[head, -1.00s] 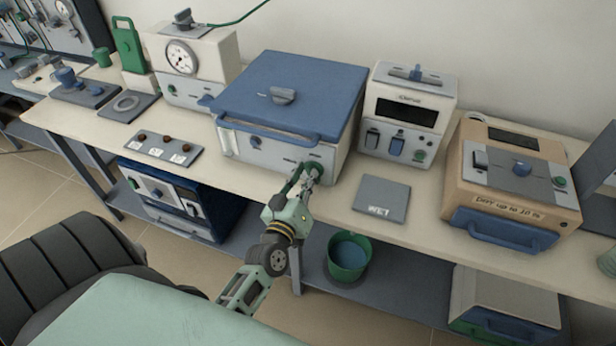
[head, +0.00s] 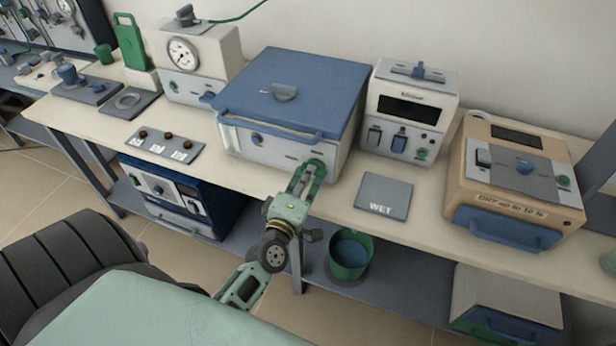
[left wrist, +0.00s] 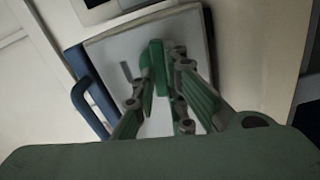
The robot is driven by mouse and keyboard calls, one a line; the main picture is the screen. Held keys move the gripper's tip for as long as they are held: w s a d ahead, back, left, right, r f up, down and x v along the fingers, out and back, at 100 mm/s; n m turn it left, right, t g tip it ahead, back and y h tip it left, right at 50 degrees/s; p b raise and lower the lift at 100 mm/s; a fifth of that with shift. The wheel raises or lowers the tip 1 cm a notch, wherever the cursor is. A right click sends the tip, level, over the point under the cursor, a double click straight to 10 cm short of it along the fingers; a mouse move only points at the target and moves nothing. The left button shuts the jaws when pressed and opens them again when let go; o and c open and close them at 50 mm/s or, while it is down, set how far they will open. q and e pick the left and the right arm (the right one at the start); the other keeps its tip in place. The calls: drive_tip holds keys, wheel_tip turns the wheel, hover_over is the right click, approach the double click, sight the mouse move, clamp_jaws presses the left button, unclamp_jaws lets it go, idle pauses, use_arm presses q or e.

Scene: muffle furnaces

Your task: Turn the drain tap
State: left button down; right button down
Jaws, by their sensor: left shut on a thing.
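The white box with a blue lid (head: 290,90) stands on the bench, and its green drain tap (head: 318,163) is at the lower right of its front. The tap is mostly hidden by my fingers in the head view. In the left wrist view the green tap handle (left wrist: 159,66) stands between the fingertips. My left gripper (head: 309,176) reaches up from below and is shut on the tap; it also shows in the left wrist view (left wrist: 160,88). My right gripper is not seen.
A grey plate marked WET (head: 383,196) lies right of the box. A green bucket (head: 350,255) with blue inside stands on the lower shelf, below the bench edge. A white device (head: 411,108) and a tan device (head: 515,185) stand farther right.

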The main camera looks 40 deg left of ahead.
use_arm(q)
drive_tip(key=shift+n, duration=1)
drive_tip(key=c, duration=1.8)
unclamp_jaws()
drive_tip(key=shift+s+f, duration=0.1)
drive_tip(key=v, duration=1.1)
drive_tip(key=shift+s, duration=0.4)
drive_tip(key=shift+d, duration=0.15)
